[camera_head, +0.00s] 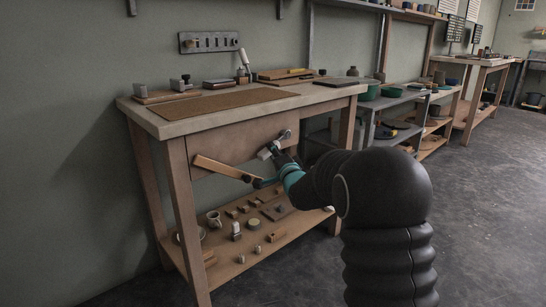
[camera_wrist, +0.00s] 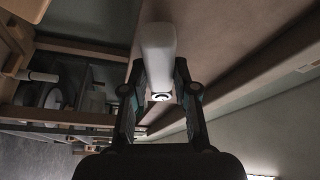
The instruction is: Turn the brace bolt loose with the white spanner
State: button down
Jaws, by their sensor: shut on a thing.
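The white spanner (camera_head: 267,152) is in my gripper (camera_head: 281,160), in front of the workbench's front panel. In the wrist view its white handle (camera_wrist: 158,48) stands between the two fingers of my gripper (camera_wrist: 158,88), which are shut on it. The far end of the spanner is out of sight in that view. In the head view a small grey metal part (camera_head: 286,134) shows on the panel just above the spanner; I cannot tell whether it is the spanner's head or the brace bolt. A wooden brace (camera_head: 222,166) slants across the panel to the left of my gripper.
The workbench top (camera_head: 181,112) carries a brown mat (camera_head: 222,101) and small tools. Its lower shelf (camera_head: 222,272) holds a mug (camera_head: 214,219) and several small blocks. Grey shelving (camera_head: 384,103) stands to the right. The floor in front is clear.

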jog(key=shift+f+n+b, duration=0.25)
jog(key=shift+n+b, duration=0.15)
jog(key=shift+b, duration=0.15)
jog(key=shift+d, duration=0.1)
jog(key=shift+w+d+f+n+t+y+b, duration=0.2)
jog(key=shift+f+n+t+y+b, duration=0.15)
jog(key=shift+n, duration=0.35)
jog(key=shift+s+d, duration=0.4)
jog(key=shift+s, duration=0.15)
jog(key=shift+s+d, duration=0.65)
jog(key=shift+s, duration=0.3)
jog(key=shift+s+d, duration=0.65)
jog(key=shift+s, duration=0.25)
